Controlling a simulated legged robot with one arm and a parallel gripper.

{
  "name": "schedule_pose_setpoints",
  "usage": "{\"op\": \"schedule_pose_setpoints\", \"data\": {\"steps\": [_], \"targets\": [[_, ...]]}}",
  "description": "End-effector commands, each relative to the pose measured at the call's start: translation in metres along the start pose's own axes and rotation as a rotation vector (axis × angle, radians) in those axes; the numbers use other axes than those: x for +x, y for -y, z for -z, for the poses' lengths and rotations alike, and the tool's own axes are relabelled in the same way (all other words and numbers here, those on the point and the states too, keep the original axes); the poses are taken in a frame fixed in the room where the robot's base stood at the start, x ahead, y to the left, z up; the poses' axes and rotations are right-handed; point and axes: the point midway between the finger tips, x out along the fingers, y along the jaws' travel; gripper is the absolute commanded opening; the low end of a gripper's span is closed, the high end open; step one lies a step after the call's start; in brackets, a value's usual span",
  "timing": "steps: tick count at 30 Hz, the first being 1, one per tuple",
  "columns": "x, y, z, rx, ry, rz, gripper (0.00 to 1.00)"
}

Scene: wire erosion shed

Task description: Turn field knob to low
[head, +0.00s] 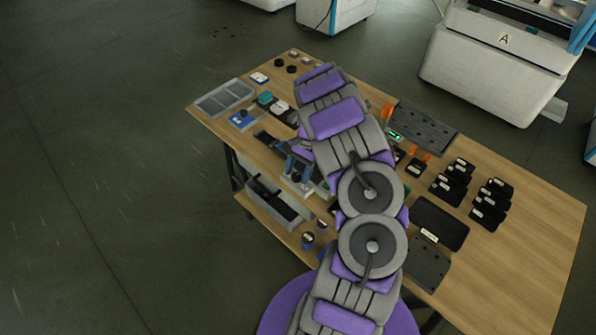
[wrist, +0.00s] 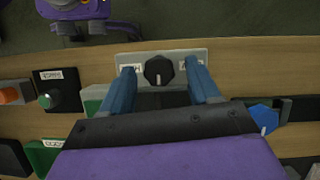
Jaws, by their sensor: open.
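The black knob (wrist: 159,71) sits on a light grey plate (wrist: 180,54) at the table's near edge, and a white pointer line on it faces down in the wrist view. A small label shows at each side of the knob, partly hidden by my fingers, and I cannot read them surely. My gripper (wrist: 160,78) is open, with one blue finger on each side of the knob. Gaps show between the fingers and the knob. In the head view my gripper (head: 297,168) is over the table's left edge, and the plate (head: 296,186) shows beneath it, mostly covered.
In the wrist view, a labelled black panel with a dark knob (wrist: 46,100) stands to the left and a blue knob (wrist: 264,118) to the right. In the head view, a grey tray (head: 224,97), several black blocks (head: 488,203) and a dark pad (head: 438,222) crowd the wooden table (head: 545,215).

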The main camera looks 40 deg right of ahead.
Motion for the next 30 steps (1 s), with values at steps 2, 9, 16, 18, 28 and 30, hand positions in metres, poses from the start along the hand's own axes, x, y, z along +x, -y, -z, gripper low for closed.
{"op": "schedule_pose_setpoints", "data": {"steps": [2, 9, 16, 18, 28, 30], "targets": [[-0.0001, 0.0000, 0.0000, 0.000, 0.000, 0.000, 0.59], [-0.0001, 0.0000, 0.0001, 0.000, 0.000, 0.000, 0.36], [-0.0003, 0.0004, 0.0001, 0.000, 0.000, 0.001, 0.14], [-0.0003, 0.0005, 0.0001, 0.000, 0.000, 0.001, 0.08], [-0.0019, 0.0022, -0.0010, -0.023, 0.000, -0.007, 0.05], [-0.0022, 0.0026, -0.0014, -0.039, -0.001, -0.014, 0.05]]}}
